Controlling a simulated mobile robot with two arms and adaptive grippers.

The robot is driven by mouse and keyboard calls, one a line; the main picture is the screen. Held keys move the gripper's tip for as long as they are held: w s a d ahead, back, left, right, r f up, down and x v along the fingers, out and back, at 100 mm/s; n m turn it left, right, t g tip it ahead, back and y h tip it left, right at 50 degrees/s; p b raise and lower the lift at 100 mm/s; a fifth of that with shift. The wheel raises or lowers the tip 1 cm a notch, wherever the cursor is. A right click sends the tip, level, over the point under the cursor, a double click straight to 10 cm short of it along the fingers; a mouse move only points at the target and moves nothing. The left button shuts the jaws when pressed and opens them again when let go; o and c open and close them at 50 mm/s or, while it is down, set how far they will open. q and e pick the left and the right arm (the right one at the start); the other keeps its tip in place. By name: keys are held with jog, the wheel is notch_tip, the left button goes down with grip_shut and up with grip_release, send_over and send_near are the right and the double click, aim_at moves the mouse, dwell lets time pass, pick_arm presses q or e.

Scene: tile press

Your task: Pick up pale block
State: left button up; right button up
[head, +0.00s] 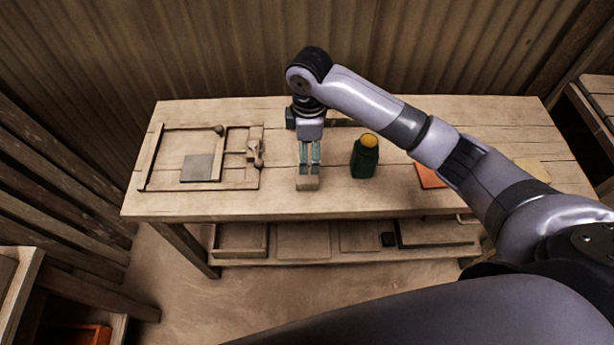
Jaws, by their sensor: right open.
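A pale block (307,184) lies near the front edge of the wooden table, around its middle. My right gripper (309,171) points down right over the block, its fingertips at or just above the block's top. The fingers are a little apart. From this view I cannot tell whether the fingertips touch the block or sit on either side of it. My left gripper is not in view.
A dark green bottle-like container with a yellow top (364,158) stands right of the gripper. A wooden frame (150,158) with a grey tile (197,168) lies at left. An orange-red tile (430,176) lies partly under my right arm. The wooden table (270,205) has a lower shelf.

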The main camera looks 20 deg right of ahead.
aim_at(307, 177)
notch_tip(307, 177, down, 6)
jog(key=shift+f+p, duration=0.25)
jog(key=shift+p, duration=0.15)
jog(key=shift+w+a+f+p, duration=0.15)
jog(key=shift+f+p, duration=0.2)
jog(key=shift+f, duration=1)
jog(key=shift+w+f+p, duration=0.15)
jog(key=shift+f+p, duration=0.15)
jog(key=shift+f, duration=1)
jog(key=shift+c, duration=0.2)
jog(key=c, duration=1.2)
